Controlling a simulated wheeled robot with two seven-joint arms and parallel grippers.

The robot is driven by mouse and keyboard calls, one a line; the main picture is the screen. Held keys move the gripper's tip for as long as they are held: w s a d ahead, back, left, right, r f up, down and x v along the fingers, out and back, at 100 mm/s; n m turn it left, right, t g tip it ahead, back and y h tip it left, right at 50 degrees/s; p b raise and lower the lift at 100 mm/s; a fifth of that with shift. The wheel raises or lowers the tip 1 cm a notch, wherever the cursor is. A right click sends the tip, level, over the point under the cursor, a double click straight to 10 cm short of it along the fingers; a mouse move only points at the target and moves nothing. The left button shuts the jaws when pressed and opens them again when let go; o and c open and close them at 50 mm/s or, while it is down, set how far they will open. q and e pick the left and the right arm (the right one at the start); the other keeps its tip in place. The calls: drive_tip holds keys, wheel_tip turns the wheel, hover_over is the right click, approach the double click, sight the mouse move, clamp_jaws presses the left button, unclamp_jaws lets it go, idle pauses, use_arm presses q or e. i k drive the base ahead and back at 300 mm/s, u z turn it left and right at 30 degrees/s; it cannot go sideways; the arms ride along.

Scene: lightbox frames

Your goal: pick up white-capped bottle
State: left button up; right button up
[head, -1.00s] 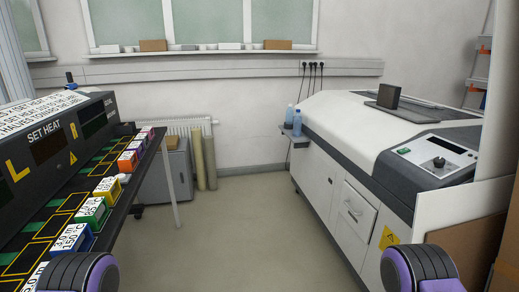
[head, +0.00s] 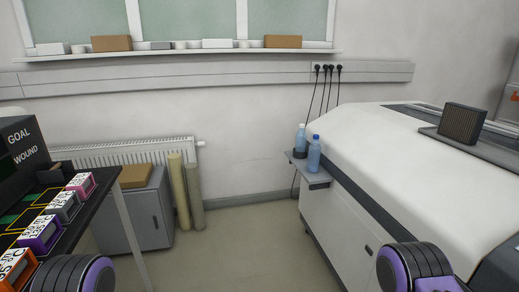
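Two light-blue bottles stand upright on a small grey side shelf (head: 312,180) at the left end of the big white machine in the head view. The rear left bottle (head: 300,139) has a pale cap that looks white, with a dark band around its lower part. The front right bottle (head: 314,157) has a blue cap and stands close beside it. Both are small in the picture. Neither of my grippers is in view. Only purple and black parts of my arms show at the bottom edge, well short of the bottles.
The white machine (head: 400,160) fills the right side, with a dark block (head: 461,123) on top. At left is a dark rack with labelled coloured boxes (head: 40,233). A grey cabinet (head: 148,215) and two rolls (head: 179,190) stand by the wall. Floor (head: 235,250) between is clear.

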sight(301, 135)
drive_tip(key=u, duration=0.15)
drive_tip(key=i, duration=2.75)
drive_tip(key=z, duration=1.2)
